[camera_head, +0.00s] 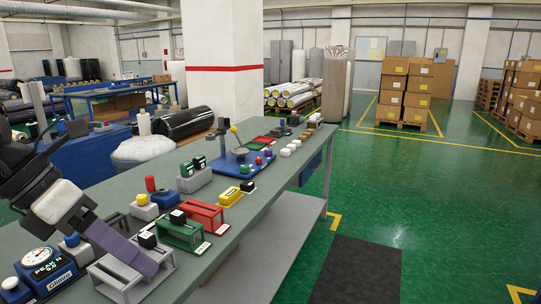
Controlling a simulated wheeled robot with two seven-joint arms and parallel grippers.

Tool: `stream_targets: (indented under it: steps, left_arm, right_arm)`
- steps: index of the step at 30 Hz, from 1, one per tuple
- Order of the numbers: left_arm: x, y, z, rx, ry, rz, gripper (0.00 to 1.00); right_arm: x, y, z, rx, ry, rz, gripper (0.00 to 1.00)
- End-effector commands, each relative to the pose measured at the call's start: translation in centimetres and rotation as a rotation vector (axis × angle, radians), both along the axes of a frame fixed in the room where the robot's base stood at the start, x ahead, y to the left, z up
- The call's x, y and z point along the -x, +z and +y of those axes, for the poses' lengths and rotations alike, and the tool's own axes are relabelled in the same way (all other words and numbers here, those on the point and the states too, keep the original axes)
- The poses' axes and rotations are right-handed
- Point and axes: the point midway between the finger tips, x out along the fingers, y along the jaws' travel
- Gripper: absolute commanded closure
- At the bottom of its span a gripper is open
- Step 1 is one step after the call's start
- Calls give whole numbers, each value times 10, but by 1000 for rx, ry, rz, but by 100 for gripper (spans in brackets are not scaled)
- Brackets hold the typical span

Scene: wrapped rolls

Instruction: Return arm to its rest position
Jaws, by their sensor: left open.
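My left arm comes in from the left edge. Its black and white wrist leads to my left gripper (120,246), which reaches down and right over the near end of the grey workbench (262,226). The gripper is open, and its purple-grey finger part lies in front of a grey metal stand (118,284). Whether it touches the stand cannot be told. I see nothing held in it. My right gripper is not in view.
A gauge (42,262), a green stand (182,236), a red stand (203,212) and a blue-based device (240,163) crowd the bench. Pallets of boxes (408,88) stand farther back. The green floor (440,200) right of the bench is mostly clear, with a dark mat (357,270).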

Motion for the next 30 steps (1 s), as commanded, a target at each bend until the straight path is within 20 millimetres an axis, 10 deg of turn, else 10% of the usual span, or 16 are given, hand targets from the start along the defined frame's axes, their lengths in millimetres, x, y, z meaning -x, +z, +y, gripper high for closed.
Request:
stream_targets:
  steps: [12,15,22,30]
  left_arm:
    - [37,-34,-171,913,-108,310,43]
    - [27,-30,-186,1235,24,433,43]
    - [-29,-92,-154,1792,595,702,43]
    - [-29,-279,-93,2009,1475,958,43]
  right_arm:
    - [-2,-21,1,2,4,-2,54]
    - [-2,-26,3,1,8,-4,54]
    - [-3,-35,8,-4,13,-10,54]
    - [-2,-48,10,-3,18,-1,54]
